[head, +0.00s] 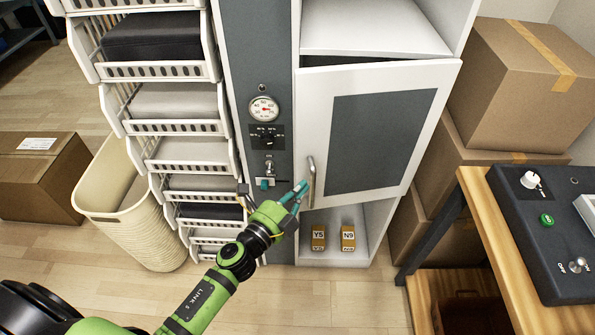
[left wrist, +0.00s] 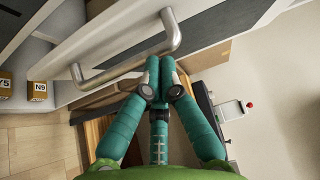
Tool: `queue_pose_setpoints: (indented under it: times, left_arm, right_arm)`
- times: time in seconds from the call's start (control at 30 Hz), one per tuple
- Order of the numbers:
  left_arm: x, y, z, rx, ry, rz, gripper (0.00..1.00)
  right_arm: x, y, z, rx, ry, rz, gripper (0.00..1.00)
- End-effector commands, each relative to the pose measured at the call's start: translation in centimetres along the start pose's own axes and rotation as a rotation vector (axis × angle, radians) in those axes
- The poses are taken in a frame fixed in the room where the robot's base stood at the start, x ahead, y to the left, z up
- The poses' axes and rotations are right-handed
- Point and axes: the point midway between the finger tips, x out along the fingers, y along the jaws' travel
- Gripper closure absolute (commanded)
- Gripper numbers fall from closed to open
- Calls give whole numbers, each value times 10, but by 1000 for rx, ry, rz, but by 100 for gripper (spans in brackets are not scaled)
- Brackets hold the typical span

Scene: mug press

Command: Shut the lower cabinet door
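The lower cabinet door (head: 330,90), white with a grey panel, stands ajar in the head view. A dark gap shows along its top, and the cabinet's inside shows below it. Its metal bar handle (head: 311,182) is at its left edge; the handle (left wrist: 125,62) also crosses the left wrist view. My left gripper (head: 300,190) is at the handle's lower part, in front of the door. In the left wrist view its teal fingertips (left wrist: 160,62) are together beside the bar, with nothing visible between them. Whether they touch the handle or door is unclear. My right gripper is not in view.
Two small labelled boxes (head: 318,238) stand on the cabinet floor. Left are a grey control panel with a gauge (head: 263,108), stacked white baskets (head: 170,125) and a cream bin (head: 125,205). Right are cardboard boxes (head: 505,95) and a wooden table (head: 490,215) with a control box.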

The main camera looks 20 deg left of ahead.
Motion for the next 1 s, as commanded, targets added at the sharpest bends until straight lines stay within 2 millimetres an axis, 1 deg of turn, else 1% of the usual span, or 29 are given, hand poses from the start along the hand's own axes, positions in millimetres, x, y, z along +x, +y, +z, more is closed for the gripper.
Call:
queue_pose_setpoints:
  times: [0.03,0.1,0.3,0.8,0.87,1.0]
  left_arm:
    - [11,-3,0,1,0,-2,100]
    - [18,-1,11,2,-2,1,100]
    - [32,0,25,0,0,1,100]
    - [37,1,30,1,14,-1,100]
    - [42,2,34,5,33,-2,100]
    - [62,3,55,9,111,-3,100]
  right_arm:
    - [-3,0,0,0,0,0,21]
    - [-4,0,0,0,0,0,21]
    - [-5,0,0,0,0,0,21]
    - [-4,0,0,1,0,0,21]
    - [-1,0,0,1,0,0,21]
    - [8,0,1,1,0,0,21]
